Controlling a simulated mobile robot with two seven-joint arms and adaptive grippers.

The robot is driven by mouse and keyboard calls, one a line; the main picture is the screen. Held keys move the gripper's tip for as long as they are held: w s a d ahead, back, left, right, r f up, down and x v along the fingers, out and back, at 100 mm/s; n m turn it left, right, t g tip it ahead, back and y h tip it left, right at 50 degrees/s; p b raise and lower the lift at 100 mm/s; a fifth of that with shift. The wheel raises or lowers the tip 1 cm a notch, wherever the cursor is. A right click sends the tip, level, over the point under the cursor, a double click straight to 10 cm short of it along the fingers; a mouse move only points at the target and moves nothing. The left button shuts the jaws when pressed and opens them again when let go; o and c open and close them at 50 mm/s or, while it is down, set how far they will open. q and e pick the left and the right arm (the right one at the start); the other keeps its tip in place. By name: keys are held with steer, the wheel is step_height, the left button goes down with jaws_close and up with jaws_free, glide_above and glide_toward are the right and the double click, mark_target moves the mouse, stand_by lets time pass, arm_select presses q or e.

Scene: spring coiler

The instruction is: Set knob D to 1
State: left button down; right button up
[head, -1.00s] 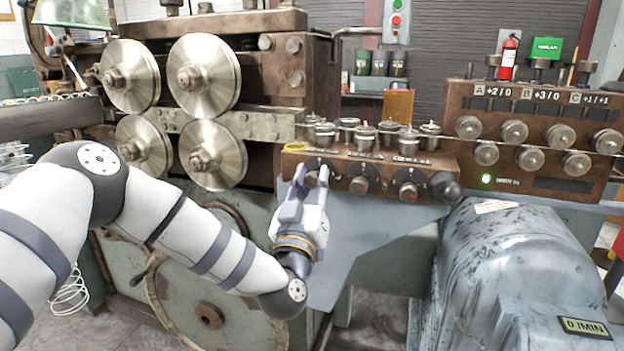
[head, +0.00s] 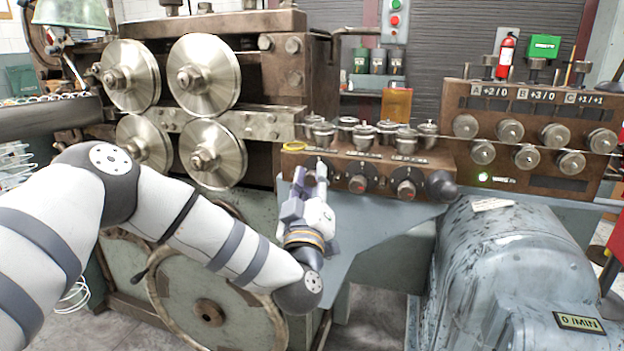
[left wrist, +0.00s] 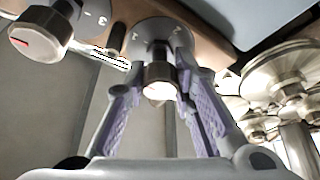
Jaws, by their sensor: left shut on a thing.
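The small brown panel (head: 440,165) carries a row of three dark knobs on dials. My left gripper (head: 311,180) is at the leftmost knob and mostly covers it in the head view. In the left wrist view this knob (left wrist: 160,82) sits between the two purple fingers of my left gripper (left wrist: 162,90), which is shut on it. The letter over this knob is too small to read. My right gripper is out of view.
The middle knob (head: 358,183) and right knob (head: 406,188) stand close to the right, with a black ball (head: 440,187) beyond. Several metal posts stand on top of the panel. Big rollers (head: 204,75) are at the left, a grey motor housing (head: 500,260) at the right.

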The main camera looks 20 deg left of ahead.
arm_select(q)
steer(key=c, duration=1.3)
jaws_free()
steer(key=shift+c, duration=0.2)
steer(key=v, duration=0.8)
